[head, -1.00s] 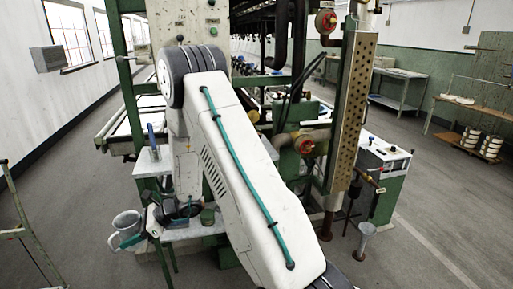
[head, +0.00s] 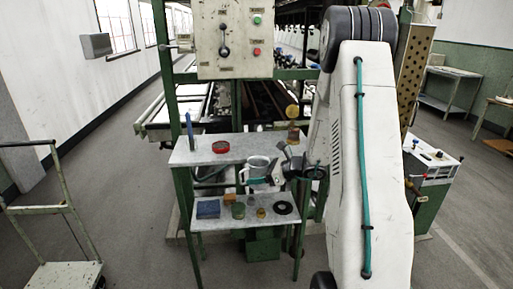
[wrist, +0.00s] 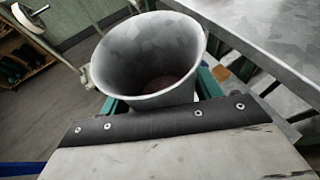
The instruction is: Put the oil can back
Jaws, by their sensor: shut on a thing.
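The oil can, which I take to be the grey metal jug with a wide open mouth and a side handle (head: 257,165), hangs in my gripper (head: 260,181). The teal jaws are shut on its body. In the head view it overlaps the front edge of the stand's grey top shelf (head: 222,155), above the lower shelf (head: 222,221). In the wrist view the can's flared mouth (wrist: 150,52) faces the camera, nearly upright, and a shelf edge lies to its right. Its base is hidden.
A red tin (head: 220,147), a blue bottle (head: 190,130) and a brown jar (head: 293,136) stand on the top shelf. The lower shelf holds a blue box (head: 208,208), a green tin (head: 238,210) and a black ring (head: 283,208). A trolley (head: 60,275) stands left.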

